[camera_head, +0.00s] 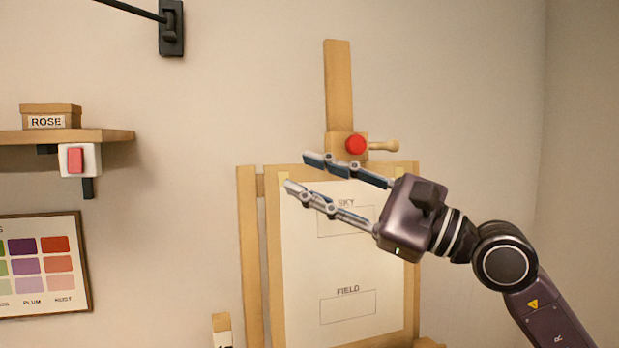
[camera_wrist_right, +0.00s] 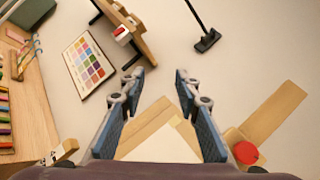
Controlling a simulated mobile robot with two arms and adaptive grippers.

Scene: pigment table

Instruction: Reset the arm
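My right gripper (camera_head: 298,173) is raised in front of the easel (camera_head: 248,255), reaching in from the right and pointing left. Its two fingers are apart with nothing between them. In the right wrist view the same gripper (camera_wrist_right: 160,82) also shows open and empty. Behind it, the easel holds a white sheet (camera_head: 302,275) with boxes marked SKY and FIELD. The gripper hides part of the sheet's top. My left gripper is not in view.
A shelf (camera_head: 115,136) at left holds a ROSE box (camera_head: 50,117), with a red switch (camera_head: 75,160) below. A colour chart (camera_head: 83,290) hangs lower. The easel has a red knob (camera_head: 356,145). The wall space between shelf and easel is clear. A wooden table (camera_wrist_right: 35,120) shows in the wrist view.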

